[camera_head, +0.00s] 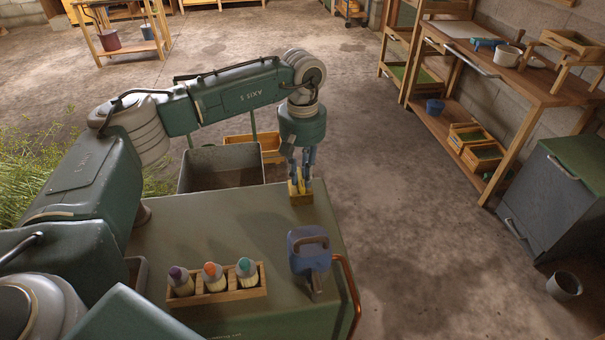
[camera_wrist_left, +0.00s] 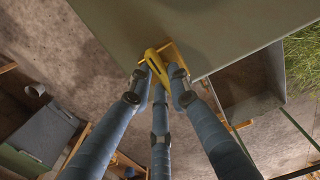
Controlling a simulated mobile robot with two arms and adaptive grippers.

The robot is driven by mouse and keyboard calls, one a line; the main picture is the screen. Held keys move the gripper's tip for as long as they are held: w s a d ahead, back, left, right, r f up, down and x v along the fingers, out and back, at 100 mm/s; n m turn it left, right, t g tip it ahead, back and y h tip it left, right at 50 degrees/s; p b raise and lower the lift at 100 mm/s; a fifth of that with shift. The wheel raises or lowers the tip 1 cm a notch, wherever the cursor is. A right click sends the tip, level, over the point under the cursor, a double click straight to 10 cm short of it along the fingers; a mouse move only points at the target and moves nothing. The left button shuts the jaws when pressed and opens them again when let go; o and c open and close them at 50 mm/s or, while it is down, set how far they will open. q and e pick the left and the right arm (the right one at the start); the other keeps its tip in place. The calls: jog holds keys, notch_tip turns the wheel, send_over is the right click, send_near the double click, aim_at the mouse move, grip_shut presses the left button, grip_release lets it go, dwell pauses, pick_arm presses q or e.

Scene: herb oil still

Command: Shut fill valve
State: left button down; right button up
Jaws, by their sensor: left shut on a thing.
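My left gripper (camera_head: 301,176) points down at a small wooden holder (camera_head: 302,199). Its blue fingers are closed around a yellow piece (camera_wrist_left: 155,62), which also shows between the fingers in the head view (camera_head: 293,187). The piece stands at or in the holder, which shows behind it in the wrist view (camera_wrist_left: 172,50); I cannot tell whether it is clear of it. I cannot make out a fill valve in either view. My right gripper is not in view.
A wooden rack (camera_head: 215,297) holds three capped bottles. A blue-grey tool (camera_head: 309,250) stands to its right. A wooden bench (camera_head: 505,72) and a grey cabinet (camera_head: 550,195) stand at right, with open floor between.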

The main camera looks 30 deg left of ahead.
pick_arm(q)
jog(key=shift+n, duration=0.3)
jog(key=n+b, duration=0.1)
jog(key=n, duration=0.3)
jog(key=shift+w, duration=0.15)
jog(key=n, duration=0.3)
jog(key=shift+w+b, duration=0.1)
jog(key=shift+b, duration=0.25)
jog(key=n, duration=0.3)
jog(key=shift+a+n, duration=0.1)
jog(key=shift+n, duration=0.2)
jog(key=n, duration=0.5)
jog(key=shift+w+a+r+n, duration=0.1)
jog(key=shift+w+a+n, duration=0.05)
jog(key=shift+n, duration=0.85)
jog(key=c, duration=1.6)
grip_release()
